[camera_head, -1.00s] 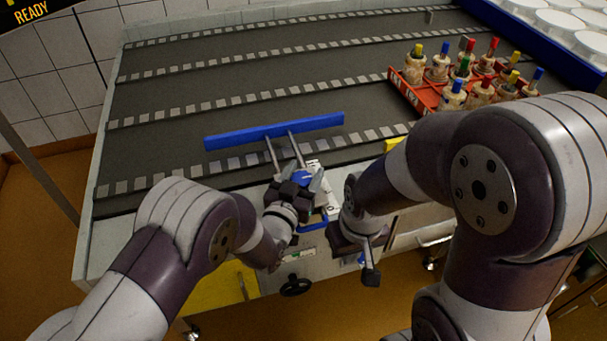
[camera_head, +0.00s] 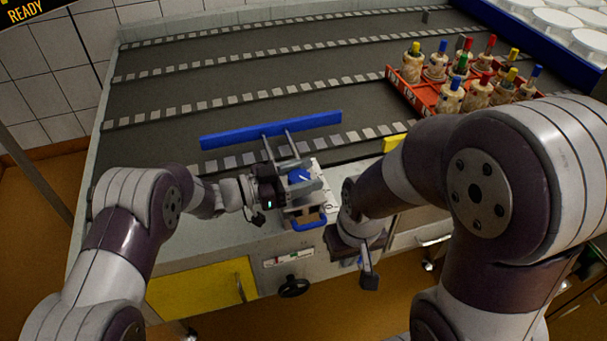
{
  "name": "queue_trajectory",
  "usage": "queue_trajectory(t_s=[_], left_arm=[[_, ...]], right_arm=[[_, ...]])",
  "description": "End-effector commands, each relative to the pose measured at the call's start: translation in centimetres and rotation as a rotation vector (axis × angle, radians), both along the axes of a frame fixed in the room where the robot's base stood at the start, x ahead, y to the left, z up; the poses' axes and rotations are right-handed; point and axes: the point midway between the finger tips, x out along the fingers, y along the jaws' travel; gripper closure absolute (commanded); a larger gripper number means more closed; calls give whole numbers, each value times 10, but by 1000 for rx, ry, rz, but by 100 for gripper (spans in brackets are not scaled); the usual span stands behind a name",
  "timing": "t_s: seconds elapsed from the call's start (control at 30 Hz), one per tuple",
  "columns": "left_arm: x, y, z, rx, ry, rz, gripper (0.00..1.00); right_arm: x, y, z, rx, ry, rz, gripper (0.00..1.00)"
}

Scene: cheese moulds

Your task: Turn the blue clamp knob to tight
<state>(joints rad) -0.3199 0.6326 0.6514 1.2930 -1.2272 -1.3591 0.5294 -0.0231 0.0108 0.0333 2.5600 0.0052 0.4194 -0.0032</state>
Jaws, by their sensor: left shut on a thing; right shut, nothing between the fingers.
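The blue clamp knob (camera_head: 299,175) sits on top of a grey clamp block at the front edge of the conveyor table. A white mark shows on the knob. My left gripper (camera_head: 302,178) reaches in from the left and is shut on the knob, one finger on its far side and one on its near side. Two rods run from the clamp to a long blue guide bar (camera_head: 270,130) lying across the belt. A blue handle (camera_head: 308,222) is on the clamp's front. My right gripper (camera_head: 369,277) is shut and empty, pointing down in front of the table.
A red crate (camera_head: 424,99) of moulds with coloured tops stands on the belt at the right. A black handwheel (camera_head: 293,287) and a yellow panel (camera_head: 203,290) are on the table front. The belt left of the guide bar is clear.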

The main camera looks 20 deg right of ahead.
Motion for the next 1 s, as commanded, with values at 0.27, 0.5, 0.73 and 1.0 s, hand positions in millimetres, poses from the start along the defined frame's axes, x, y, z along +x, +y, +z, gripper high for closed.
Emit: queue_trajectory(t_s=[0.27,0.5,0.73,1.0], left_arm=[[-2,0,-3,0,-4,-260,74],[-5,0,-4,0,-4,-478,74],[-7,1,-4,0,-4,-647,74],[-8,2,-3,0,-2,-771,74]], right_arm=[[0,0,-10,0,0,0,100],[0,0,-26,0,0,0,100],[0,0,-42,0,0,0,100],[0,0,-54,0,0,0,100]])
